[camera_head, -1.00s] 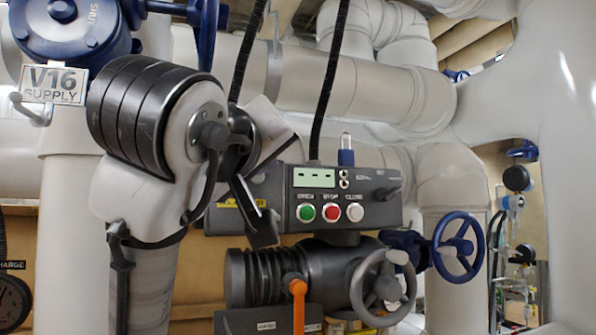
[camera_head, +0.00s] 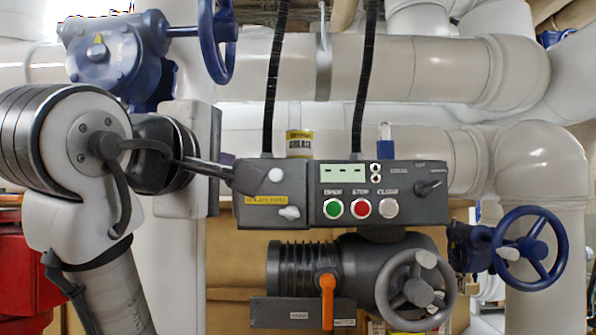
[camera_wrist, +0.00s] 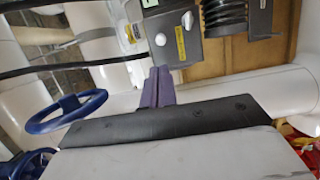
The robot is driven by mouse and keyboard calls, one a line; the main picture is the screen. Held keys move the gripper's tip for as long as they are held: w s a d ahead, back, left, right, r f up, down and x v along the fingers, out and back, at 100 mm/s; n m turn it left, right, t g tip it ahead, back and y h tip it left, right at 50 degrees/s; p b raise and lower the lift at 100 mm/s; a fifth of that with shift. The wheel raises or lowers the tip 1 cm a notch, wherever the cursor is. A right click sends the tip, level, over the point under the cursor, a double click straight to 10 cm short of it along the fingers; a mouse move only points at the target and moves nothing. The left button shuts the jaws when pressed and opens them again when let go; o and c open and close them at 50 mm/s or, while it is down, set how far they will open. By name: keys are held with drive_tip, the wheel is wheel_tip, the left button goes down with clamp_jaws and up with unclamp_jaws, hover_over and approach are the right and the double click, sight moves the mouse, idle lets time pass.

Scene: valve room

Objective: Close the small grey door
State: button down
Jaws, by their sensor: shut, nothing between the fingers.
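The small grey door (camera_head: 262,212), with a yellow label and two pale knobs, seems to be the dark panel left of the button box in the head view. It looks about flush with the box, but I cannot tell whether it is fully shut. It also shows at the top of the wrist view (camera_wrist: 170,52). My gripper (camera_head: 256,178) is shut and empty, its fingertips overlapping the panel's upper left corner. In the wrist view the fingers (camera_wrist: 159,76) end at the panel's edge; touching or apart is unclear.
The button box (camera_head: 360,209) with green, red and white buttons adjoins on the right. Below are a grey handwheel (camera_head: 418,292) and an orange lever (camera_head: 327,300). A blue handwheel (camera_head: 530,247) stands at right. Black hoses (camera_head: 365,80) and pale pipes run above.

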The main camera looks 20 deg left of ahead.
sight(275, 176)
drive_tip(key=w+p, duration=0.3)
drive_tip(key=w, duration=0.3)
drive_tip(key=w+p, duration=0.3)
drive_tip(key=w, duration=0.3)
drive_tip(key=shift+w+a+r, duration=0.15)
drive_tip(key=shift+w+a, duration=0.05)
drive_tip(key=shift+w, duration=0.15)
drive_tip(key=shift+w+p, duration=0.4)
drive_tip(key=shift+w, duration=0.2)
drive_tip(key=shift+d, duration=0.1)
